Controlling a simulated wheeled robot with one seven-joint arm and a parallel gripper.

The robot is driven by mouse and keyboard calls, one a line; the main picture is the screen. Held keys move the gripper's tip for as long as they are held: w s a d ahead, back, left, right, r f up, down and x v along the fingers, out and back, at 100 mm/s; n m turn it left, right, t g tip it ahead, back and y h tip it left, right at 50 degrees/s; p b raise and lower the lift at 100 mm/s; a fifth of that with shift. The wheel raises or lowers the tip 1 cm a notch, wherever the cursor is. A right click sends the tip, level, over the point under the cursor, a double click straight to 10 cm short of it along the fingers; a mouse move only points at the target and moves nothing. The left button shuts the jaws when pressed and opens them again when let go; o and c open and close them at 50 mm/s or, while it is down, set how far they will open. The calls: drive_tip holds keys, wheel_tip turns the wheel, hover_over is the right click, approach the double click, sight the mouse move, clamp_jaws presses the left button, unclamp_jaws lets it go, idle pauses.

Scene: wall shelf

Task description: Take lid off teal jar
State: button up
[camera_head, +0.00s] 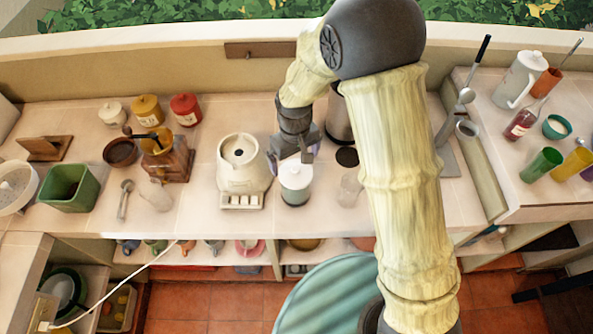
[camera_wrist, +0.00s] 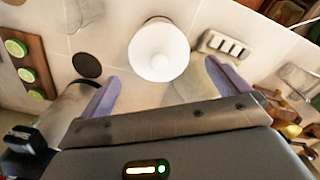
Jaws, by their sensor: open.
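A jar with a white knobbed lid (camera_head: 295,172) stands upright on the counter; its body (camera_head: 295,195) looks pale with a darker grey-green lower part. In the wrist view the round white lid (camera_wrist: 158,48) is seen from above, with its small knob near the middle. The lid sits on the jar. My gripper (camera_head: 296,157) is open and empty just behind and above the jar. In the wrist view its two fingers (camera_wrist: 161,72) are spread wide, one to each side of the near edge of the lid. I cannot tell whether a finger touches it.
A cream appliance (camera_head: 241,172) stands close to the left of the jar. A clear glass (camera_head: 350,189) and a dark round disc (camera_head: 347,157) are to the right. A grinder (camera_head: 168,158) and lidded pots (camera_head: 185,108) are farther left. The counter's front edge is near.

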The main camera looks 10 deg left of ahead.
sight(296, 168)
drive_tip(key=shift+d+f+p, duration=0.1)
drive_tip(key=shift+f+p, duration=0.75)
drive_tip(key=shift+p, duration=0.05)
drive_tip(key=shift+w+f+p, duration=0.1)
drive_tip(key=shift+f+p, duration=0.6)
drive_tip(key=shift+f, duration=1.05)
drive_tip(key=c, duration=0.8)
